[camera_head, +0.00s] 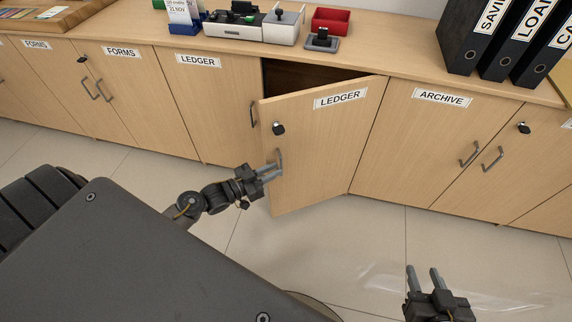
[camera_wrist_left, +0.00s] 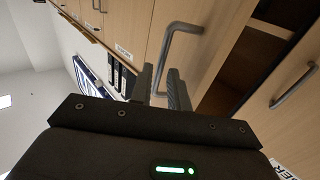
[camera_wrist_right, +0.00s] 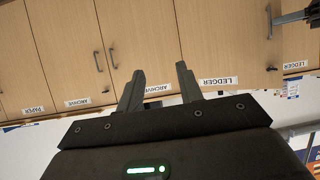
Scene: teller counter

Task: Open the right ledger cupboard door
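The right ledger cupboard door (camera_head: 325,140) stands partly open, its free left edge swung out from the counter front. A dark gap shows behind its top, and the dark inside also shows in the left wrist view (camera_wrist_left: 243,70). My left gripper (camera_head: 276,170) is at the door's grey handle (camera_head: 280,158). In the left wrist view the handle bar (camera_wrist_left: 184,30) runs down between the close-set fingers (camera_wrist_left: 160,88), which appear shut on it. My right gripper (camera_head: 424,268) is open and empty above the floor, well away from the door.
The left ledger door (camera_head: 205,105) is closed, and so are the archive doors (camera_head: 415,150) to the right. Binders (camera_head: 475,40), trays and a stamp (camera_head: 321,38) stand on the counter top. The tiled floor (camera_head: 340,235) before the door is clear.

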